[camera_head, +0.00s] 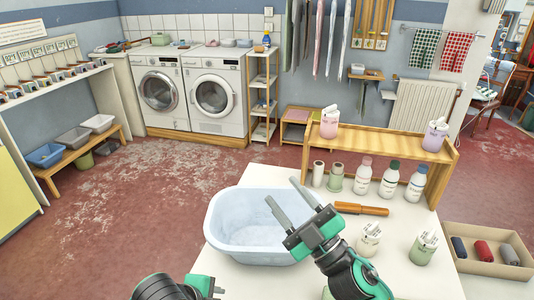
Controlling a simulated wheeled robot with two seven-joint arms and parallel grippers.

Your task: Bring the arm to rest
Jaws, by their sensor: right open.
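My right gripper (282,189) is open and empty. Its two grey fingers point up and to the left, apart from each other, in front of the light blue basin (219,228) in the picture. The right arm comes in from the bottom edge, right of the middle. My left gripper (207,287) shows only in part at the bottom edge, left of the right arm. Its fingers are not clear, so I cannot tell its opening.
The basin stands on a white table (425,275). A wooden shelf (395,151), several bottles and an orange-handled tool (362,209) are to the right. A box of rolled cloths (475,262) is at far right. Washing machines (214,95) stand behind open red floor.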

